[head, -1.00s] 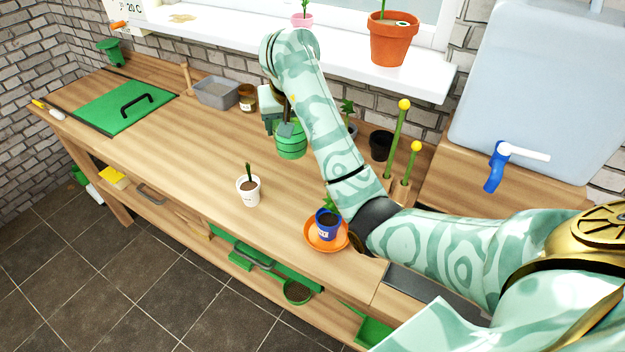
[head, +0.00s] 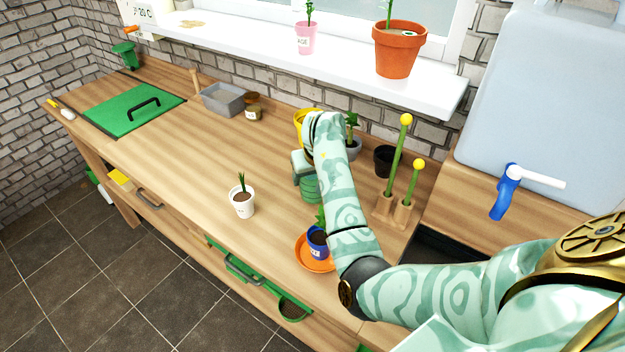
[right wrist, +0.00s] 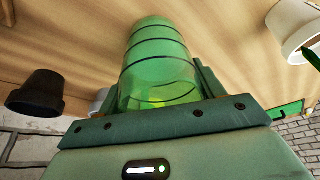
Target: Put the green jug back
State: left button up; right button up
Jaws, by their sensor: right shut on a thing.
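The green jug (head: 310,188) is partly hidden behind my right forearm in the head view, over the middle right of the wooden bench. In the right wrist view the jug (right wrist: 158,62) is see-through green with dark rings. My right gripper (head: 303,168) is shut on it, a finger on either side. I cannot tell whether the jug touches the bench top. My left gripper is not in view.
A blue pot on an orange saucer (head: 304,257) stands close in front of the jug. A white pot (head: 242,205) is left of it. Behind are a yellow item (head: 301,119), a black pot (head: 384,161) and yellow-tipped sticks (head: 396,150). The bench's left middle is clear.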

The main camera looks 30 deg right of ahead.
jog(key=shift+f, duration=0.45)
jog(key=shift+f+b, duration=0.25)
jog(key=shift+b, duration=0.05)
jog(key=o, duration=1.2)
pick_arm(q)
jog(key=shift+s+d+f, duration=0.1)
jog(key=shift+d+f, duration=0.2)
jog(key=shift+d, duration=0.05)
pick_arm(e)
jog(key=shift+o, duration=0.2)
jog(key=shift+r, duration=0.1)
jog(key=shift+r, duration=0.15)
jog(key=p+v, duration=0.4)
jog(key=v, duration=0.8)
jog(key=shift+a, duration=0.1)
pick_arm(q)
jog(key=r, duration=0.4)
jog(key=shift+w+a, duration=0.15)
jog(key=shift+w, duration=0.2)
